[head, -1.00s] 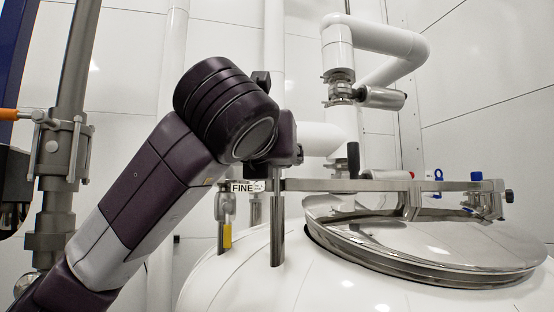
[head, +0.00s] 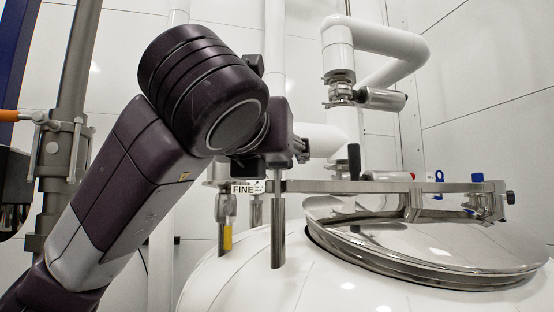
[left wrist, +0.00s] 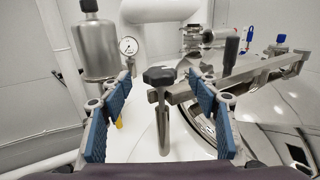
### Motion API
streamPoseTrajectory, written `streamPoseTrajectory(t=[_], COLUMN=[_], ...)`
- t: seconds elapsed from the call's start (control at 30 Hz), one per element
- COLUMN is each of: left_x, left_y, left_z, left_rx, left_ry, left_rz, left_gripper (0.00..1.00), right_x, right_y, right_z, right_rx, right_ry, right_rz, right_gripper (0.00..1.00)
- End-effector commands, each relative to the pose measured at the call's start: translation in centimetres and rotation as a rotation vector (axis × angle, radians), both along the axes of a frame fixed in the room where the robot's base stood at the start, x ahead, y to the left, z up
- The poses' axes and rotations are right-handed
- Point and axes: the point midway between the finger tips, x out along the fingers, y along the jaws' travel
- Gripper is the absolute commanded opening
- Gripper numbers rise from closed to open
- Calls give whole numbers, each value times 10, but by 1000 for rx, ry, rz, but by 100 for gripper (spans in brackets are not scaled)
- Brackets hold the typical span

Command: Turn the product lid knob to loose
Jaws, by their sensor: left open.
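A black lobed knob (left wrist: 160,77) stands on a steel post near the end of the lid's metal bar (left wrist: 240,75) in the left wrist view. My left gripper (left wrist: 162,95) is open, with its blue pads on either side of the knob and a visible gap to each. I cannot tell how deep the knob sits between them. In the head view my left gripper (head: 300,149) is mostly hidden behind my arm, and I cannot make out this knob there. The polished product lid (head: 430,240) lies on the white tank. My right gripper is not in view.
The bar (head: 390,186) crosses above the lid, with a black upright handle (head: 354,160) and a blue clamp (head: 477,190). A pressure gauge (left wrist: 128,46) and a steel canister (left wrist: 96,48) stand at the left.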

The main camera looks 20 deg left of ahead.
Motion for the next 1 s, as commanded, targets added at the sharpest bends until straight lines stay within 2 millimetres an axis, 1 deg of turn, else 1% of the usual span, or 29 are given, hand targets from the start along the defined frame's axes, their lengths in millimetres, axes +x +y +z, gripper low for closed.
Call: streamPoseTrajectory(t=[0.03,0.2,0.3,0.4,0.53,1.0], left_x=[-13,-46,-60,-68,-72,-71], left_y=[-2,-6,-8,-9,-10,-10], left_z=[1,1,1,0,-1,-1], left_rx=[3,2,1,1,1,0], left_ry=[-5,-4,-3,-1,0,1], left_rz=[-2,-1,-1,0,0,0], left_gripper=[56,56,56,56,56,56], right_x=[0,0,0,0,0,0], right_y=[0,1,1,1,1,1], right_z=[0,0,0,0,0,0], right_rx=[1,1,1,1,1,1], right_ry=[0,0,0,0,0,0], right_rz=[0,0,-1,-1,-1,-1], right_gripper=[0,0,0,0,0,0])
